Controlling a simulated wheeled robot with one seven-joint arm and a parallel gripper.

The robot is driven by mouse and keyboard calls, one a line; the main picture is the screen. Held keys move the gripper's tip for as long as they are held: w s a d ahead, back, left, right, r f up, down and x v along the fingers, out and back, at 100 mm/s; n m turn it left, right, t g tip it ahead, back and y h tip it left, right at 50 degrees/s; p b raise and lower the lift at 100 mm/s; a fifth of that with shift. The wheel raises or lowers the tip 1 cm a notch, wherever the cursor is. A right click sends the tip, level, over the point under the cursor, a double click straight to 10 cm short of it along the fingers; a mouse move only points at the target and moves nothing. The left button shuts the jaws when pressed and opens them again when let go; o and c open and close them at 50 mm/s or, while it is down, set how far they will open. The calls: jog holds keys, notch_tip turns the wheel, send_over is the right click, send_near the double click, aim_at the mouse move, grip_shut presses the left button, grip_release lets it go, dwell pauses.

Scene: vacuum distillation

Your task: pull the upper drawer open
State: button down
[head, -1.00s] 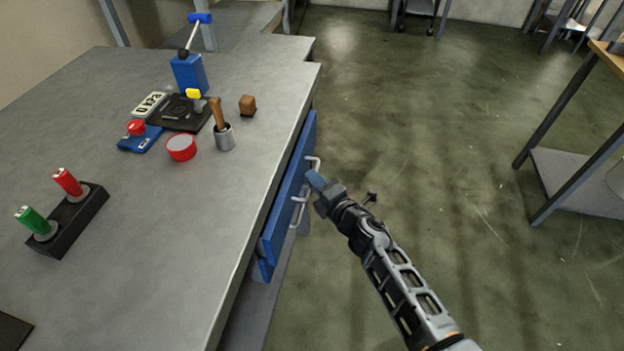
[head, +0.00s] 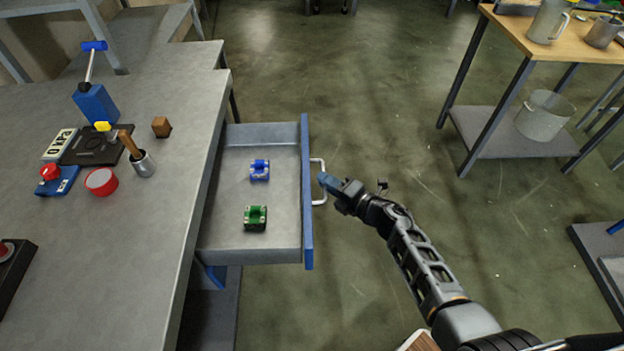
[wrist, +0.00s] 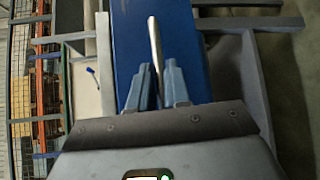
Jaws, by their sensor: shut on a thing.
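The upper drawer (head: 255,243) is pulled well out from the grey bench, and its inside shows. Its blue front (head: 307,225) faces right and bears a pale bar handle (head: 318,163). My gripper (head: 327,183) is at this handle, to the right of the drawer front. In the wrist view my gripper (wrist: 158,85) has its fingers on either side of the handle bar (wrist: 154,42), shut on it, with the blue front behind. A blue clamp-like piece (head: 259,170) and a green one (head: 256,217) lie apart in the drawer.
On the bench (head: 150,235) stand a blue device (head: 95,104), a red-rimmed round container (head: 101,182), a metal cup (head: 143,164) and a brown block (head: 161,127). A wood-topped table (head: 510,33) stands at the back right. The floor between is clear.

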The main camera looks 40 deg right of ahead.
jog(key=shift+s+d, duration=0.3)
jog(key=shift+d, duration=0.05)
jog(key=c, duration=1.2)
grip_release()
jog(key=shift+w, duration=0.1)
jog(key=shift+o, duration=0.2)
jog(key=s+d+r, duration=0.1)
jog(key=s, duration=0.6)
jog(key=shift+s, duration=0.35)
